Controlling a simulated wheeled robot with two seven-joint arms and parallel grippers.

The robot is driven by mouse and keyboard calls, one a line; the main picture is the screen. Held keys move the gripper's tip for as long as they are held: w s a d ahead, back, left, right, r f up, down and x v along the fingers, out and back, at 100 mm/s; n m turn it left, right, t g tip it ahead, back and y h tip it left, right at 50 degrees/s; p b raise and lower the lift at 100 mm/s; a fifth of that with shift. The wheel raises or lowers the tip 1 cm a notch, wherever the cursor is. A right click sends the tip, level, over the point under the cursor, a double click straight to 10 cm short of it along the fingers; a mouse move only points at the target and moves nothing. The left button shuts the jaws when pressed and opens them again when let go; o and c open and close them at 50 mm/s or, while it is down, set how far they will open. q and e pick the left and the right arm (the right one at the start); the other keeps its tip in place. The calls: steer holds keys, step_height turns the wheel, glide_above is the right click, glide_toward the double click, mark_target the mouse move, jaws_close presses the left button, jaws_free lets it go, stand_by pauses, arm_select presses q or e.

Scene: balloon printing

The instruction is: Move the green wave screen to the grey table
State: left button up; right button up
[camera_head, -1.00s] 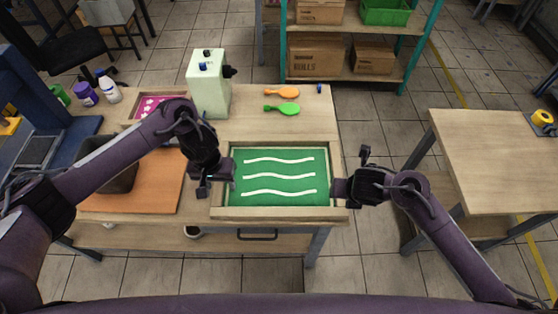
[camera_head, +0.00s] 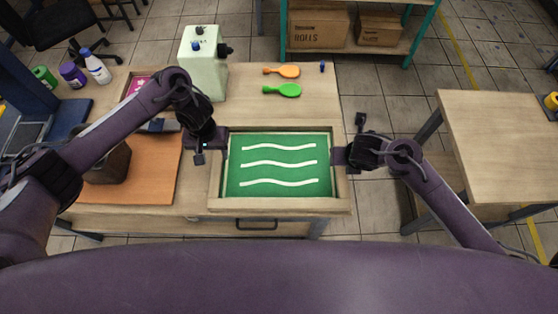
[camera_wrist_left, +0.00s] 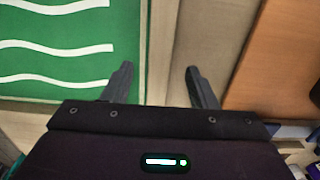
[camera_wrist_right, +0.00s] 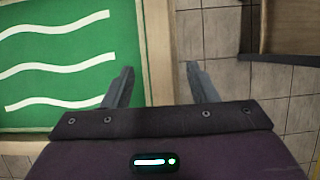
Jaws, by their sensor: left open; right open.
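The green wave screen (camera_head: 278,188), a green panel with three white wavy lines in a pale wooden frame (camera_head: 215,180), lies flat on the wooden table in front of me. My left gripper (camera_head: 208,142) is open at the screen's left edge. In the left wrist view its fingers (camera_wrist_left: 160,85) stand apart above the frame's side. My right gripper (camera_head: 350,148) is open at the right edge. In the right wrist view its fingers (camera_wrist_right: 160,85) are on either side of the frame's side. Whether the fingers touch the frame cannot be told. A table with a pale wood top (camera_head: 500,130) and grey legs stands at right.
An orange board (camera_head: 150,185) with a dark container (camera_head: 108,165) lies left of the screen. A pale green machine (camera_head: 203,70), an orange paddle (camera_head: 288,71) and a green paddle (camera_head: 288,90) are behind it. Open tiled floor separates the two tables.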

mark_target(216, 162)
arm_select(q)
steer(key=shift+w+d+f, duration=0.1)
steer(key=shift+d+f, duration=0.15)
steer(key=shift+f, duration=0.05)
arm_select(e)
steer(key=shift+w+f, duration=0.15)
steer(key=shift+f, duration=0.15)
arm_select(q)
steer(key=shift+f, duration=0.2)
arm_select(e)
steer(key=shift+w+f, duration=0.1)
steer(key=shift+f, duration=0.1)
arm_select(q)
steer(key=shift+s+a+f, duration=0.2)
steer(key=shift+f, duration=0.6)
arm_select(e)
steer(key=shift+w+f, duration=0.2)
steer(key=shift+f, duration=0.4)
arm_select(q)
steer(key=shift+w+a+f, duration=0.1)
steer(key=shift+f, duration=1.2)
arm_select(e)
steer(key=shift+x, duration=1.35)
arm_select(q)
jaws_close()
arm_select(e)
jaws_close()
arm_select(q)
steer(key=shift+r, duration=0.1)
